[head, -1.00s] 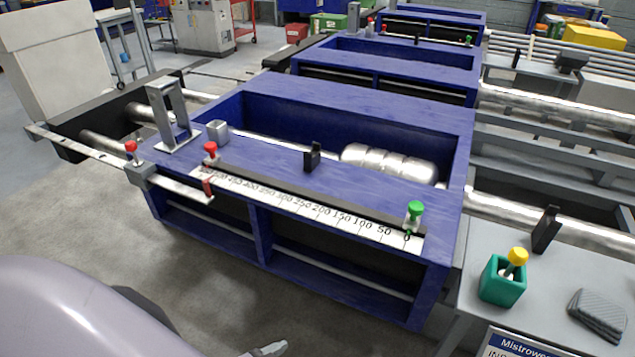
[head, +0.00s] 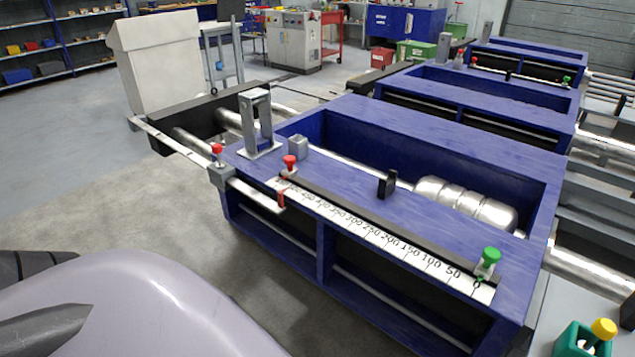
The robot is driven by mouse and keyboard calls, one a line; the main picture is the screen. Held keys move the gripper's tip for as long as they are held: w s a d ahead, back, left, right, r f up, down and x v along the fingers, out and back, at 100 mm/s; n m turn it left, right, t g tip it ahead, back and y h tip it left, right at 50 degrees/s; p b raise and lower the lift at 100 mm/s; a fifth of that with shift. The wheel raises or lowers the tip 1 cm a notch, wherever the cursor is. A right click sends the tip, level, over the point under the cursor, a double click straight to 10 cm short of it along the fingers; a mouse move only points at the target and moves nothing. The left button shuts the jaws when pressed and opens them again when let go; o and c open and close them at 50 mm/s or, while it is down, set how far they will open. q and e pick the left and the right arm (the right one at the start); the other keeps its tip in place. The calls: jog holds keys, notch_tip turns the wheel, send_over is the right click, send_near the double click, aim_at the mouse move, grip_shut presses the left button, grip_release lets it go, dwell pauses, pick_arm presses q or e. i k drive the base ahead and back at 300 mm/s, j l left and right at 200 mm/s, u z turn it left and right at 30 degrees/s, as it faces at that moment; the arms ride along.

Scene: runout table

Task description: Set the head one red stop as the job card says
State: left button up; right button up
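The nearest blue machine head (head: 440,150) carries a white scale (head: 390,236) along its front edge, with 0 at the right end and numbers rising leftward. A red-knobbed stop (head: 290,163) stands near the scale's high-number end. A red pointer (head: 281,198) hangs just below it. A second red knob (head: 217,149) sits on a grey clamp on the bar sticking out left. A green-knobbed stop (head: 489,258) stands near 0. Neither gripper is in view. The job card is not in view.
A silver roller (head: 465,203) and a black upright tab (head: 387,184) are on the near head. A green box with a yellow knob (head: 585,341) is at the lower right. More blue heads (head: 480,105) stand behind. Grey floor (head: 120,215) at left is open.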

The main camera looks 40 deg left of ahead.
aim_at(291, 172)
jog(key=u, duration=1.55)
jog(key=z, duration=0.5)
jog(key=l+z, duration=0.15)
jog(key=z, duration=0.8)
jog(key=l+z, duration=0.1)
jog(key=z, duration=0.9)
jog(key=u, duration=2.1)
jog(key=l, duration=0.1)
